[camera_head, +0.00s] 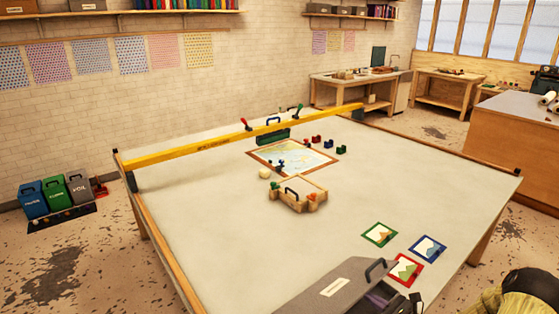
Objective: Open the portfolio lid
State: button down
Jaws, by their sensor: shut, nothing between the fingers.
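The portfolio is a grey flat case at the bottom middle, cut off by the lower picture edge. Its grey lid (336,284) has a white label and a dark handle (375,268) near the right edge. The lid looks tilted, with a dark gap and purple contents (380,299) showing below its right edge. What looks like the tip of my gripper (415,301) is a small dark shape just right of the case. It is shut and holds nothing. Most of it is below the picture, and I cannot tell whether it touches the case.
Three framed cards, green (380,234), blue (428,248) and red (404,271), lie behind and right of the portfolio. A wooden box (297,199) and a map board (290,157) lie farther back, before a yellow beam (240,138). The table's left front is clear.

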aim_at(370, 289)
jog(key=shift+x, duration=0.9)
jog(key=shift+r, duration=0.15)
jog(key=shift+r+b+x, duration=0.2)
jog(key=shift+b+x, duration=0.1)
jog(key=shift+x, duration=1.1)
jog(key=shift+r+b+x, duration=0.25)
jog(key=shift+x, duration=1.15)
jog(key=shift+r+b+x, duration=0.2)
jog(key=shift+b+x, duration=0.1)
jog(key=shift+x, duration=1.1)
jog(key=shift+w+a, duration=0.2)
jog(key=shift+w, duration=0.05)
jog(key=shift+r+b+x, duration=0.2)
jog(key=shift+b+x, duration=0.1)
jog(key=shift+x, duration=0.85)
jog(key=shift+r+b+x, duration=0.15)
jog(key=shift+b+x, duration=0.2)
jog(key=shift+x, duration=0.85)
jog(key=shift+r+b+x, duration=0.2)
jog(key=shift+b+x, duration=0.1)
jog(key=shift+x, duration=0.85)
jog(key=shift+p+v, duration=0.95)
jog(key=shift+v, duration=1.45)
jog(key=shift+r+p+v, duration=0.1)
jog(key=shift+p+v, duration=0.7)
jog(key=shift+v, duration=2.05)
jog(key=shift+r+p+v, duration=0.15)
jog(key=shift+p+v, duration=0.65)
jog(key=shift+v, duration=2.05)
jog(key=shift+w, duration=0.1)
